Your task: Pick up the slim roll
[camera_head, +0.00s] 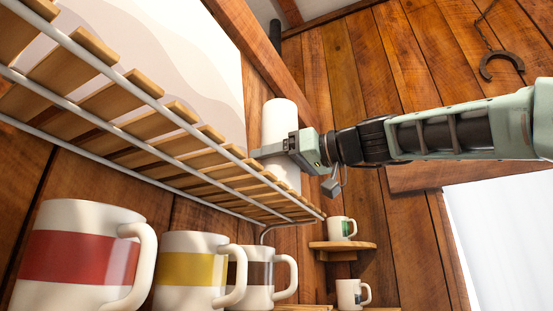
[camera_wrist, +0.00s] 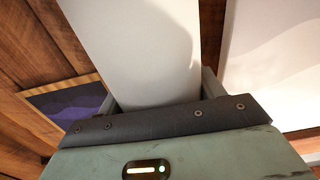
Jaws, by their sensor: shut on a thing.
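The slim roll (camera_head: 280,122) is a white upright cylinder at the far end of the slatted shelf in the head view. My gripper (camera_head: 272,150) reaches it from the right and is shut on it, with a finger across its front. In the wrist view the roll (camera_wrist: 138,45) fills the upper middle as a broad white shape, between the fingers of my gripper (camera_wrist: 160,90). The roll's lower end is partly hidden by the shelf edge, so I cannot tell whether it touches the slats.
The slatted shelf (camera_head: 150,85) with white wire rails runs along the left wall. Below it stand a red-banded mug (camera_head: 78,258), a yellow-banded mug (camera_head: 190,268) and a brown-banded mug (camera_head: 262,275). Small mugs (camera_head: 341,228) sit farther back. A horseshoe (camera_head: 500,65) hangs upper right.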

